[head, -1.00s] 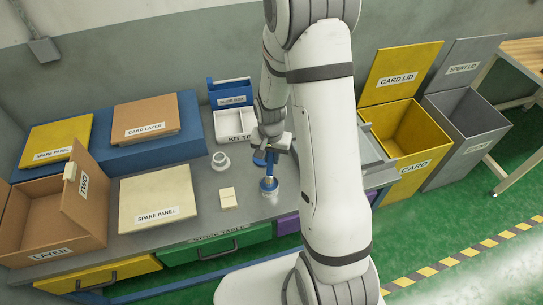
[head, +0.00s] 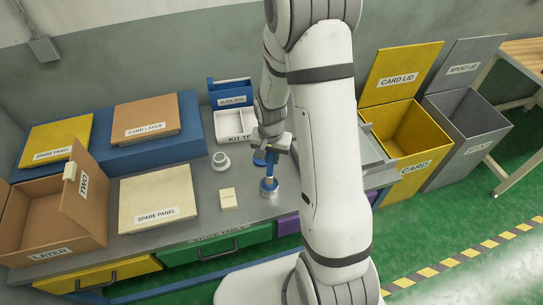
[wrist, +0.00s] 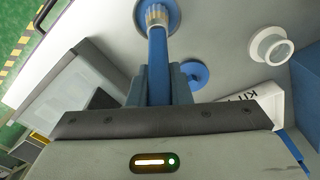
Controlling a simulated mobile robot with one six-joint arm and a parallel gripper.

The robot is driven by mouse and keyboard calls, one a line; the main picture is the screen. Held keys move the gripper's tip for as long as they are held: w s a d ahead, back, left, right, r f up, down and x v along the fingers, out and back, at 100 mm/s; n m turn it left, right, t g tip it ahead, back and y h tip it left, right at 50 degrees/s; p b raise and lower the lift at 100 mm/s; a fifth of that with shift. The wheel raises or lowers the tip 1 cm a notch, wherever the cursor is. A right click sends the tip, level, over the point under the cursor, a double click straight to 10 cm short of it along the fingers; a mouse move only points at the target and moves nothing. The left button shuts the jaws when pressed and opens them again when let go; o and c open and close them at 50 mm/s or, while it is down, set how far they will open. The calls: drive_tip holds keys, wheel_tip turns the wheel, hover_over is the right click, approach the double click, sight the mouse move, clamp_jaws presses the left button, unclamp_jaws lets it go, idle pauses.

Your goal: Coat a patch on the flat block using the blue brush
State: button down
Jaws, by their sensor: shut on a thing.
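My gripper (head: 271,152) is shut on the blue brush (wrist: 157,60), seen in the wrist view with its handle between the fingers. The brush points down, with its pale bristles at a round pot (head: 269,191) with blue inside; it also shows at the top of the wrist view (wrist: 141,14). The bristle tips seem to be in or just over the pot; I cannot tell which. A small cream flat block (head: 228,198) lies on the bench left of the pot, apart from the gripper. A blue disc (wrist: 196,75) lies beside the gripper.
A white cup (head: 220,161) stands behind the block. A white kit tray (head: 229,124) is at the back. A spare panel (head: 157,196) and an open cardboard box (head: 45,215) are to the left. Bare bench lies around the block.

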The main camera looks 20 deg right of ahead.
drive_tip(key=shift+r+p, duration=2.05)
drive_tip(key=shift+r, duration=1.45)
drive_tip(key=w+f+n, duration=0.1)
drive_tip(key=n, duration=0.1)
drive_tip(key=w+a+f+n, duration=0.1)
drive_tip(key=n, duration=0.1)
drive_tip(key=w+a+f+n, duration=0.1)
drive_tip(key=w+f+n, duration=0.1)
